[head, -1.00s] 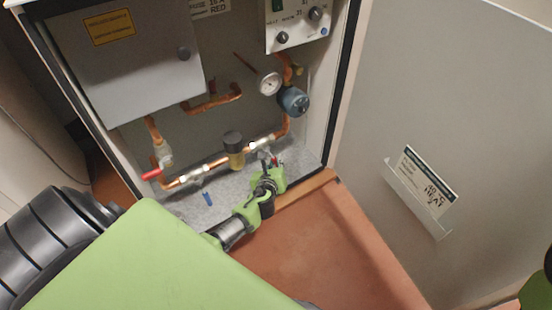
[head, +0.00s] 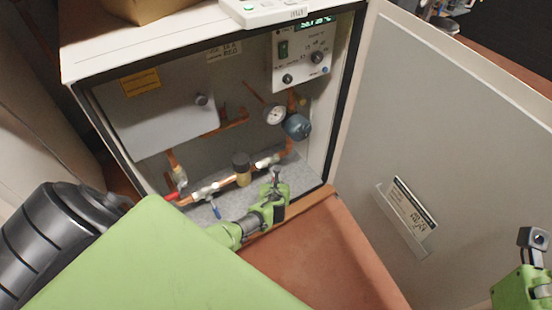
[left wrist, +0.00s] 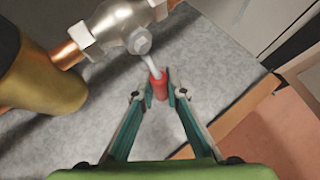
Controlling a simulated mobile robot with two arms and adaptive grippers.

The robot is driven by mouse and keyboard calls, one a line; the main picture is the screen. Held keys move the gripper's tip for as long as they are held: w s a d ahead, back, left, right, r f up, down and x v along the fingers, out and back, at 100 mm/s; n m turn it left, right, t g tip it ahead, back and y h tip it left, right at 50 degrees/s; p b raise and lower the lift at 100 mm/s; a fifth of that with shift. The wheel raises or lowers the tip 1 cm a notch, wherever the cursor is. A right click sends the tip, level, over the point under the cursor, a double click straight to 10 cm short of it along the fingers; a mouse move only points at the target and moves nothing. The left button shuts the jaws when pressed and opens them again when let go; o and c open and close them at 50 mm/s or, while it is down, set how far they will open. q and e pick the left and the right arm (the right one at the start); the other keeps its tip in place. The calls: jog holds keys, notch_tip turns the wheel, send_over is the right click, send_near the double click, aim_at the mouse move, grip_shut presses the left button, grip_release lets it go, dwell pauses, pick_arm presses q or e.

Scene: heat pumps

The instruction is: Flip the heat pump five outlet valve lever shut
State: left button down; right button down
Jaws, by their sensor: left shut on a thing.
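My left gripper (head: 276,176) reaches into the open heat pump cabinet from the front. In the left wrist view my left gripper (left wrist: 160,92) is shut on a red-sleeved valve lever (left wrist: 158,84), with the fingertips on either side of the sleeve. The lever's bare metal arm slants up to a silver valve body (left wrist: 122,25) on the copper pipe. In the head view this valve (head: 266,162) sits at the right of the lower pipe, and its red sleeve is hidden by the fingers. My right gripper (head: 534,238) is at the right edge, its jaw opening unclear.
A brass fitting with a dark cap (head: 241,167) stands left of the valve. A blue lever (head: 215,209) hangs below the pipe, and another red lever (head: 171,197) is at far left. A gauge (head: 274,115) is above. The open door (head: 440,150) stands at right.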

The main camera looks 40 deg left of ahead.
pick_arm(q)
jog(key=shift+s+f, duration=0.1)
jog(key=c, duration=2)
grip_release()
jog(key=shift+c, duration=0.2)
jog(key=v, duration=1.2)
